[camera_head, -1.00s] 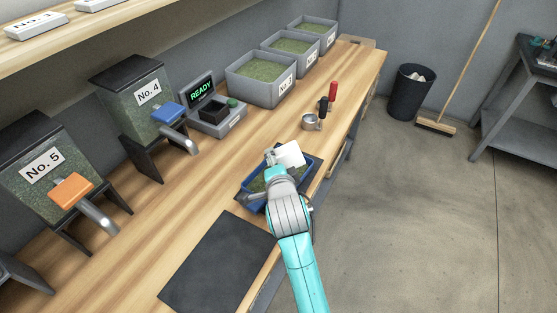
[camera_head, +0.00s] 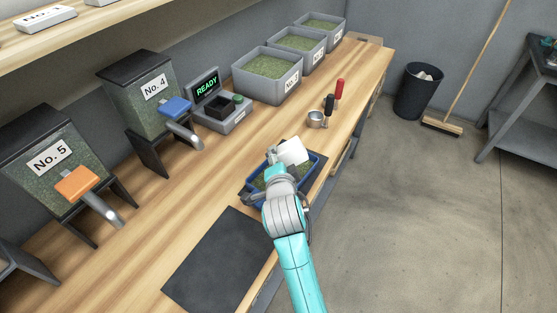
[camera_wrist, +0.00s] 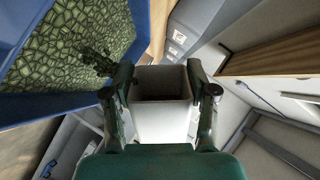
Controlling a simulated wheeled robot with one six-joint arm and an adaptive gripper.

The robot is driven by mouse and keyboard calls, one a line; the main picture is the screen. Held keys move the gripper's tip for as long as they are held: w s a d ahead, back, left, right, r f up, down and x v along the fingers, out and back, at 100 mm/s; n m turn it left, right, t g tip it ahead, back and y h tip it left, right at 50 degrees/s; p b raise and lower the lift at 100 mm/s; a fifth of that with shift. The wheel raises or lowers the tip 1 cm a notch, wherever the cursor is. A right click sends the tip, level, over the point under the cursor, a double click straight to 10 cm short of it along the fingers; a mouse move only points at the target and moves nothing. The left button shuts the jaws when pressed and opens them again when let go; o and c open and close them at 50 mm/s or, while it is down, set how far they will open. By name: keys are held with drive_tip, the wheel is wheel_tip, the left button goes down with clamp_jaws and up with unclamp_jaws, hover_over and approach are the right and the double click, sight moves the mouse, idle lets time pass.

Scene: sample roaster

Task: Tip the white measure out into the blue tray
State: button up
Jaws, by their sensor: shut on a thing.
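The white measure (camera_head: 293,151) is held in my gripper (camera_head: 279,164) over the right-hand end of the blue tray. In the wrist view the measure (camera_wrist: 161,118) sits between both fingers (camera_wrist: 160,92), its dark, brownish inside showing through the open mouth. The mouth looks empty, but its depth is in shadow. The blue tray (camera_head: 318,169) lies on the bench, partly hidden by my gripper. In the wrist view the tray (camera_wrist: 72,103) fills the upper left, with green beans spread inside. A dark green clump shows between the tray and the left finger; I cannot tell whether it is falling.
A dark mat (camera_head: 215,262) lies nearer. A scale reading READY (camera_head: 222,112) and bean dispensers (camera_head: 148,105) line the wall side.

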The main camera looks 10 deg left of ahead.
sight(285, 148)
drive_tip(key=shift+r, duration=0.15)
idle(0.5)
drive_tip(key=shift+r, duration=1.4)
drive_tip(key=m+y, duration=0.1)
drive_tip(key=d+r+m+g+y, duration=0.1)
drive_tip(key=m, duration=0.1)
drive_tip(key=shift+w+d+r+m, duration=0.3)
drive_tip(key=shift+w, duration=0.1)
drive_tip(key=m+y, duration=0.1)
drive_tip(key=d+r+m+g+y, duration=0.1)
drive_tip(key=m, duration=0.1)
drive_tip(key=m+y, duration=0.1)
drive_tip(key=shift+w+d+r+m+y, duration=0.3)
drive_tip(key=shift+w+r+m, duration=0.05)
drive_tip(key=shift+r+m, duration=0.05)
drive_tip(key=m+y, duration=0.1)
drive_tip(key=d+r+m+y, duration=0.1)
drive_tip(key=m, duration=0.1)
drive_tip(key=shift+w+r, duration=0.15)
drive_tip(key=shift+w, duration=0.05)
drive_tip(key=m+y, duration=0.1)
drive_tip(key=m, duration=0.2)
drive_tip(key=m+y, duration=0.1)
drive_tip(key=m, duration=0.1)
drive_tip(key=shift+w+d+f+m+y, duration=0.1)
drive_tip(key=shift+d+f+m+y, duration=0.1)
drive_tip(key=shift+m+y, duration=0.15)
drive_tip(key=shift+r, duration=0.1)
